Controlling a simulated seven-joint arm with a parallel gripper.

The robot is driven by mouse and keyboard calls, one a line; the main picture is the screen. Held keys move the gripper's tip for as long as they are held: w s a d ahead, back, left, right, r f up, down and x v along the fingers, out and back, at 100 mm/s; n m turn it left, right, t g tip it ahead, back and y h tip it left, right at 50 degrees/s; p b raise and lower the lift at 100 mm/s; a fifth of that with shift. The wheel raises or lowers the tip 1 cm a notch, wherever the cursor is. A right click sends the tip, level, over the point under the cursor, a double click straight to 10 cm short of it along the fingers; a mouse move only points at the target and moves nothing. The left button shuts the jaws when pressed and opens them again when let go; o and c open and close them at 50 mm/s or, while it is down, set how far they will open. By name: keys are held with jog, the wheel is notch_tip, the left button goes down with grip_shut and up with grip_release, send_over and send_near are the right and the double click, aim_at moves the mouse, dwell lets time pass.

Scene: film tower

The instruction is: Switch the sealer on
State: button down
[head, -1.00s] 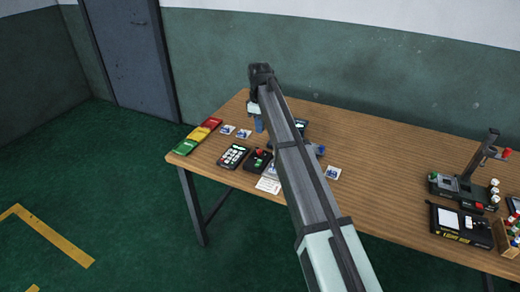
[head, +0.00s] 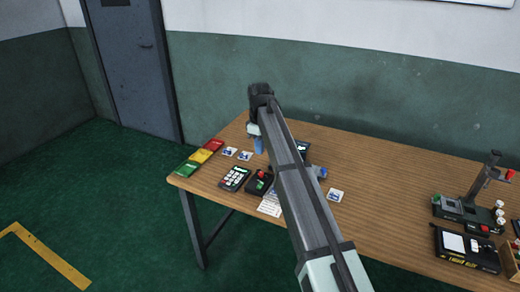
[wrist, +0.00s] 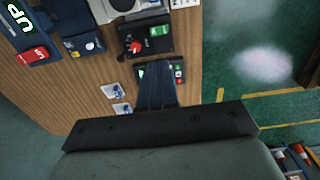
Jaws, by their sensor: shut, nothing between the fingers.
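A small black box with a red knob and a green patch (head: 260,182) sits on the table beside a keypad (head: 234,178). In the wrist view the same box (wrist: 147,42) shows above the keypad (wrist: 178,70). No readable label tells me which device is the sealer. My gripper (head: 259,145) is above the left part of the table, shut and empty, its blue fingers pointing down. In the wrist view its fingers (wrist: 156,75) are together and cover part of the keypad. I cannot tell the gap below them. My arm hides part of the devices behind it.
Red, yellow and green packs (head: 200,156) lie at the table's left end. Small picture cards (head: 230,151) lie on the wooden table (head: 390,190). A device with an upright post (head: 470,200) and a black flat unit (head: 466,249) stand at the right. The table's middle is mostly clear.

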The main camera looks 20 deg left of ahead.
notch_tip(320, 180, up, 13)
jog(key=s, duration=0.1)
jog(key=shift+s, duration=0.4)
jog(key=shift+f, duration=0.1)
